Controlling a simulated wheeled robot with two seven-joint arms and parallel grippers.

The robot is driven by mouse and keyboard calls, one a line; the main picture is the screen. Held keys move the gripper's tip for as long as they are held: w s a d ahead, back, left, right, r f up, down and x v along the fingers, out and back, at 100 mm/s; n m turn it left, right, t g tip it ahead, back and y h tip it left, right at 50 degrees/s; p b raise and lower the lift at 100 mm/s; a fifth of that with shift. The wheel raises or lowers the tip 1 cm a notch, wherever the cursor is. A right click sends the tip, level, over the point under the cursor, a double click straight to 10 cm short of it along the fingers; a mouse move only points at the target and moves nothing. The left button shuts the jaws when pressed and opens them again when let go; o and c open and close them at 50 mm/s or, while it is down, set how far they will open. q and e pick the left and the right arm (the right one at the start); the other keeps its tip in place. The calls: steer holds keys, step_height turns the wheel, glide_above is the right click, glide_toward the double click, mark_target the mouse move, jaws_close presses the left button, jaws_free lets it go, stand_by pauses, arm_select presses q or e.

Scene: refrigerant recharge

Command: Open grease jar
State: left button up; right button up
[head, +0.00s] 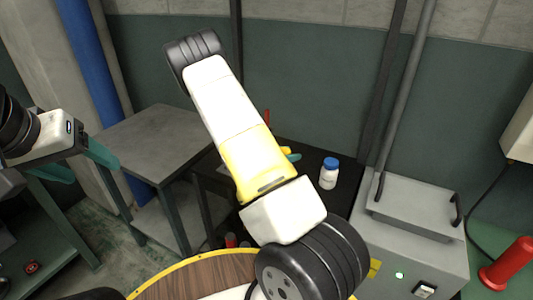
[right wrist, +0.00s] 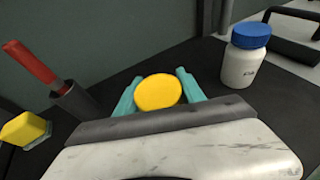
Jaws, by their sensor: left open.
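A round yellow lid (right wrist: 158,92), seen from above in the right wrist view, looks like the top of the grease jar. The jar's body is hidden below it. My right gripper (right wrist: 157,84) has a teal finger on each side of the lid. I cannot tell whether the fingers press on it or stand just clear. In the head view my right arm covers most of this spot, with only a bit of yellow and teal showing past it. My left gripper (head: 76,160) is open and empty at the left, far from the jar.
A white bottle with a blue cap (right wrist: 245,55) stands right of the lid on the black table (head: 313,183). A red-handled tool in a dark holder (right wrist: 50,80) and a yellow block (right wrist: 24,129) are to the left. A grey machine (head: 415,235) stands at the right.

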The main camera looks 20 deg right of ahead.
mark_target(288, 149)
jaws_close()
steer(key=shift+r, duration=0.1)
steer(key=shift+r, duration=0.5)
steer(key=shift+s+a+r, duration=0.2)
steer(key=shift+a+r, duration=0.05)
steer(key=shift+r, duration=0.4)
steer(key=shift+s+a+r, duration=0.15)
steer(key=shift+a+r, duration=0.1)
steer(key=shift+r, duration=0.35)
steer(key=s+a+r, duration=0.1)
steer(key=s+a, duration=0.8)
steer(key=a, duration=0.2)
steer(key=shift+s+a+r, duration=0.2)
steer(key=shift+s, duration=0.05)
steer(key=o, duration=0.5)
jaws_free()
jaws_close()
